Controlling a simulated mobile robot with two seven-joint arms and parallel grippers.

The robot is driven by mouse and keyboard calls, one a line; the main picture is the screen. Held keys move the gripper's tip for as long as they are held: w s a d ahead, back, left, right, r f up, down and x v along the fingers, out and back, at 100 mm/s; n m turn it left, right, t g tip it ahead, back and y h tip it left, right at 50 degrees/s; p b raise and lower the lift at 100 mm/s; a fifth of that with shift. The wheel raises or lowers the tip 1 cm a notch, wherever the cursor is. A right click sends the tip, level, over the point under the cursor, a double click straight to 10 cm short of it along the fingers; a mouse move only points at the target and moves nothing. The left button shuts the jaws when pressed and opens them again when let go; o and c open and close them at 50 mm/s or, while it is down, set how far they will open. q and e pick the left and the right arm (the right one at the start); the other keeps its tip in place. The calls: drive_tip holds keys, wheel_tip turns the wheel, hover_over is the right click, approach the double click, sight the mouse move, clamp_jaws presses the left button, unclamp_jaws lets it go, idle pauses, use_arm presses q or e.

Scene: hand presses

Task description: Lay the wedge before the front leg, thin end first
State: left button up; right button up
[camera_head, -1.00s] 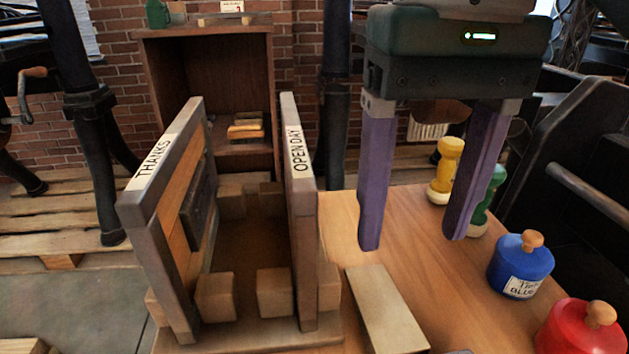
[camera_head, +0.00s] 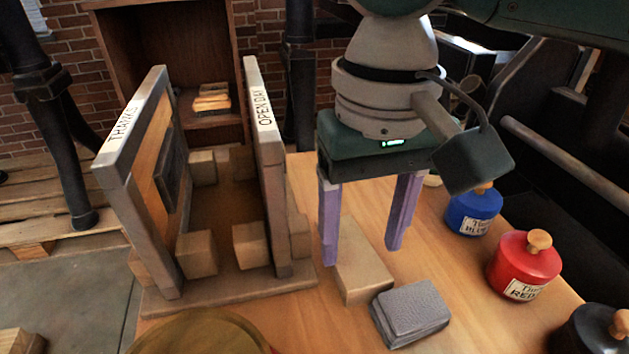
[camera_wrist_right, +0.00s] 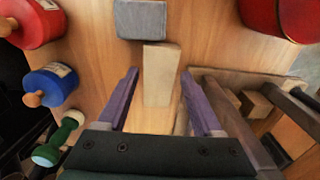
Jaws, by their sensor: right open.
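A pale wooden wedge-like block (camera_head: 362,268) lies on the wooden table, its thicker end face toward the front. My right gripper (camera_head: 362,254) points down over it, open, with one purple finger on each side and gaps to the wood. In the right wrist view the block (camera_wrist_right: 158,75) lies between the open fingers (camera_wrist_right: 160,74). I cannot tell how far the fingertips are above the table. A dark press leg (camera_head: 62,130) stands on the pallet at the left; I cannot tell whether it is the front leg. My left gripper is out of view.
A grey block (camera_head: 410,312) lies just before the wedge. Two upright framed boards (camera_head: 268,165) stand left of the gripper on a wooden base. Blue (camera_head: 472,212), red (camera_head: 524,265) and black (camera_head: 592,330) pots stand at right. A round brass-coloured thing (camera_head: 205,335) shows at the bottom.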

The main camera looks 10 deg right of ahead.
sight(359, 263)
wheel_tip(359, 263, down, 3)
drive_tip(key=shift+f+b, duration=0.1)
drive_tip(key=shift+b, duration=0.2)
clamp_jaws()
idle(0.4)
